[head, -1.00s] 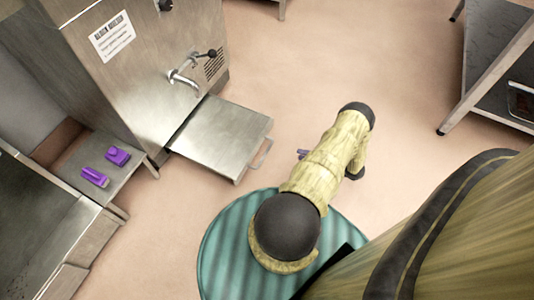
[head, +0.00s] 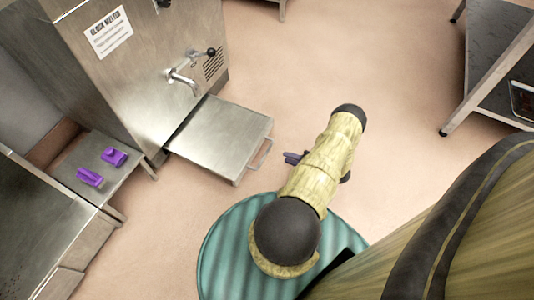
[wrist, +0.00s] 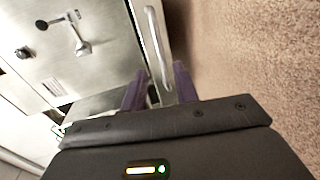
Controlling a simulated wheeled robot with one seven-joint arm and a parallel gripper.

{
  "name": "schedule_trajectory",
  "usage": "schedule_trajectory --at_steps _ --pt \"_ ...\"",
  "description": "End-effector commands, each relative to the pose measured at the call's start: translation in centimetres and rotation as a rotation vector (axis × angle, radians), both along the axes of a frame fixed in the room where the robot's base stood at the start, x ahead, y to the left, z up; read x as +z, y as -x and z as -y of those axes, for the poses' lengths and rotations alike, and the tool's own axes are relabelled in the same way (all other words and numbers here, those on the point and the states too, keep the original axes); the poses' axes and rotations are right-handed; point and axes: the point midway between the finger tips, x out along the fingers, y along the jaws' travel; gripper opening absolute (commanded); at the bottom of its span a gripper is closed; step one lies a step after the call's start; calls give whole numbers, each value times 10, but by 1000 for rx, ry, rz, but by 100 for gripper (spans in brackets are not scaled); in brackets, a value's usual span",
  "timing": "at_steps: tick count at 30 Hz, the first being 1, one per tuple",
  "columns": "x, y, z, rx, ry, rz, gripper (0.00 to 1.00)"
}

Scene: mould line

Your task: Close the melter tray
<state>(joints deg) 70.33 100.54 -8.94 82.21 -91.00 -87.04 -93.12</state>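The block melter (head: 150,75) is a tall steel cabinet with a tap on its front. Its flat metal tray (head: 220,138) is pulled out below the tap, with a bar handle (head: 262,153) on its outer edge. My gripper (head: 291,157) is just right of the handle in the head view, apart from it, and partly hidden by my arm. In the wrist view my gripper's (wrist: 159,88) two purple fingers are spread, and the handle (wrist: 153,40) lies ahead, roughly in line with the gap between them. Nothing is held.
Two purple items (head: 114,157) lie on a low steel shelf left of the melter. A steel bench (head: 40,215) is at the lower left. A dark-topped table (head: 500,60) stands at the right. The floor between is clear.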

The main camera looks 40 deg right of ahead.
Motion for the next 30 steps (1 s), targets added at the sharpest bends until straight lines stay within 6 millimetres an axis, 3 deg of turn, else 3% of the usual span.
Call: schedule_trajectory --at_steps 12,18,29,30 --pt "-19 -68 -28 1 1 2 30" --pt "-23 -93 -38 0 2 1 30" --pt "-22 -99 -40 0 1 -1 30" --pt "-22 -99 -40 0 1 -1 26"
